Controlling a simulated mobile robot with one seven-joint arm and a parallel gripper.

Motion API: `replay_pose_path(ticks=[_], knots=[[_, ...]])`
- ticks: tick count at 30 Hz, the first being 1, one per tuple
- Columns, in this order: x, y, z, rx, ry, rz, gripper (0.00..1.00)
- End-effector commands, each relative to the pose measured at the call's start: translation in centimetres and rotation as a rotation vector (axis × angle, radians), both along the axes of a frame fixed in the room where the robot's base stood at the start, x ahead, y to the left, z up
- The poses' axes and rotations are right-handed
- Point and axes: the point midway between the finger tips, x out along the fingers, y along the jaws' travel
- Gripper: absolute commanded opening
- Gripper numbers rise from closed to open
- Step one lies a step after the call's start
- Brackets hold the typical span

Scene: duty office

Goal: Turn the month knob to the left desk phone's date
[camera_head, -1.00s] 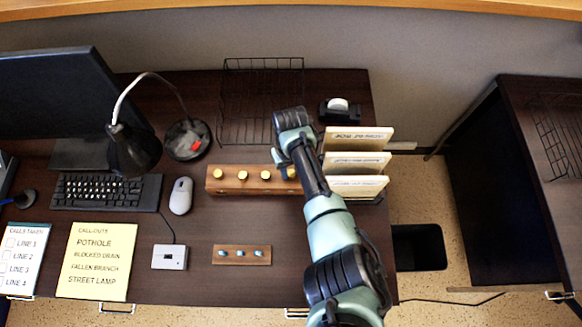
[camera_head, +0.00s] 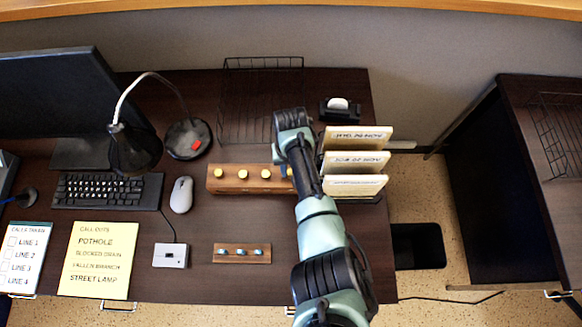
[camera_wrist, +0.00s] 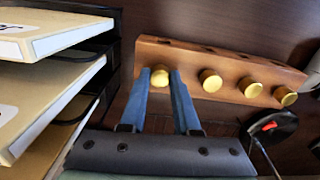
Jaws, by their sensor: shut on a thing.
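A wooden block (camera_head: 230,187) with a row of brass knobs lies on the desk, left of my arm. In the wrist view the same block (camera_wrist: 215,62) runs across the top. My gripper (camera_wrist: 163,72) is shut on the end brass knob (camera_wrist: 160,77), a blue finger on each side. In the head view this is the right-end knob, mostly hidden by my arm. Three other brass knobs (camera_head: 243,174) stand clear to its left. Which knob sets the month cannot be read. I cannot make out a desk phone or its date.
Files in a rack (camera_head: 357,162) stand close to the right of my arm. A wire tray (camera_head: 262,105) is behind the block, and a lamp (camera_head: 135,150) is to the left. A smaller wooden strip with blue knobs (camera_head: 241,253) lies in front. Bare desk surrounds the strip.

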Motion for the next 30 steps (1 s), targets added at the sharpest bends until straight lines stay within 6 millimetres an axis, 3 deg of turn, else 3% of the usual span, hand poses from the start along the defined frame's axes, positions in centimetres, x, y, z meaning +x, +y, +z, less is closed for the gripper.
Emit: replay_pose_path(ticks=[1, 6, 18, 23, 30], knots=[[-0.1, 0.0, 0.0, -0.001, 0.002, 0.000, 0.34], [0.0, 0.0, 0.0, 0.000, 0.002, 0.000, 0.60], [0.0, 0.0, 0.7, 0.002, -0.001, 0.000, 0.60], [0.0, 0.0, 3.1, 0.002, -0.003, 0.000, 0.60], [0.0, 0.0, 7.9, 0.002, -0.004, 0.001, 0.60]])
